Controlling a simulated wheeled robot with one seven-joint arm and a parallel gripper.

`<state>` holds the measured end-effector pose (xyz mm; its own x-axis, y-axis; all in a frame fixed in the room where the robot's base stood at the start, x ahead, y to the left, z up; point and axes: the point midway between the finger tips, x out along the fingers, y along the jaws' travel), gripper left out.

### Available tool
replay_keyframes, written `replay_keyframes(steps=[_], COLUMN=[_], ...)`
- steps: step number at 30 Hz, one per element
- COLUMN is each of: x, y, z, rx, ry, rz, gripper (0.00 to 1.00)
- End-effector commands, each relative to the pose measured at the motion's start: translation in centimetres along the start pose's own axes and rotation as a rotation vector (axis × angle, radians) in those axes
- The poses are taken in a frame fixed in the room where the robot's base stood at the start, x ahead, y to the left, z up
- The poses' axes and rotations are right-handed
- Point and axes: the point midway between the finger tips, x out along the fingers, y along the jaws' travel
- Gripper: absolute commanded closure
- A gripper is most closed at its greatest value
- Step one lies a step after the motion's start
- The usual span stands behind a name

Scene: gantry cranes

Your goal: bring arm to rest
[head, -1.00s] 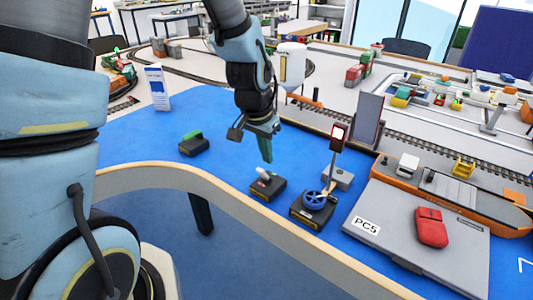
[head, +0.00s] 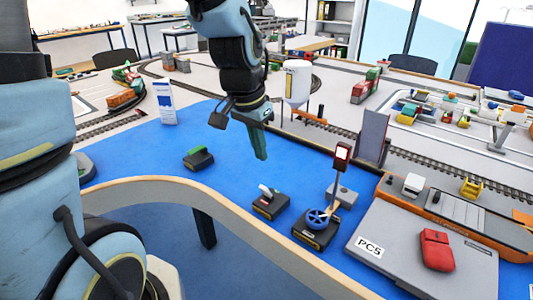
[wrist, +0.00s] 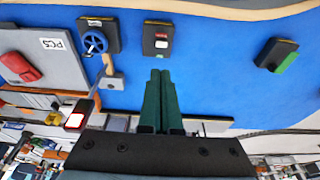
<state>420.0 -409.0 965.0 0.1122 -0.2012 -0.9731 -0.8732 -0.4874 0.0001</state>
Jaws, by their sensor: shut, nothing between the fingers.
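My gripper (head: 260,154) hangs from my arm above the blue table surface (head: 232,170), its green fingers shut with nothing between them. In the wrist view the two fingers (wrist: 160,76) lie side by side, pointing at the blue surface. In the head view the gripper is apart from the small switch box with a light lever (head: 270,203), which stands nearer the table's front edge. That box also shows in the wrist view (wrist: 156,40), beyond the fingertips.
A box with a green top (head: 198,157) stands to the left. A box with a blue wheel (head: 316,220), a post with a lit red sign (head: 342,156) and a grey PC5 panel (head: 410,258) with a red object (head: 436,250) stand right. A white tank (head: 298,82) is behind.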

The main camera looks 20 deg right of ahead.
Motion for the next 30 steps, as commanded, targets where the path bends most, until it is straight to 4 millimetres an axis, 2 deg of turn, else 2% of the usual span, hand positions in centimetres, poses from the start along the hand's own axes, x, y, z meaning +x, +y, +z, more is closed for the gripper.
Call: replay_keyframes(steps=[16,20,23,27,30], x=[-0.3,-0.4,-0.7,-1.6,-2.2], y=[0.0,-1.8,-5.5,-11.0,-13.6], z=[0.2,1.3,4.0,10.2,14.5], rx=[-0.001,-0.068,-0.224,-0.529,-0.727], ry=[0.001,-0.007,-0.025,-0.054,-0.068], rz=[0.000,-0.015,-0.049,-0.107,-0.141], gripper=[1.00,1.00,1.00,1.00,1.00])
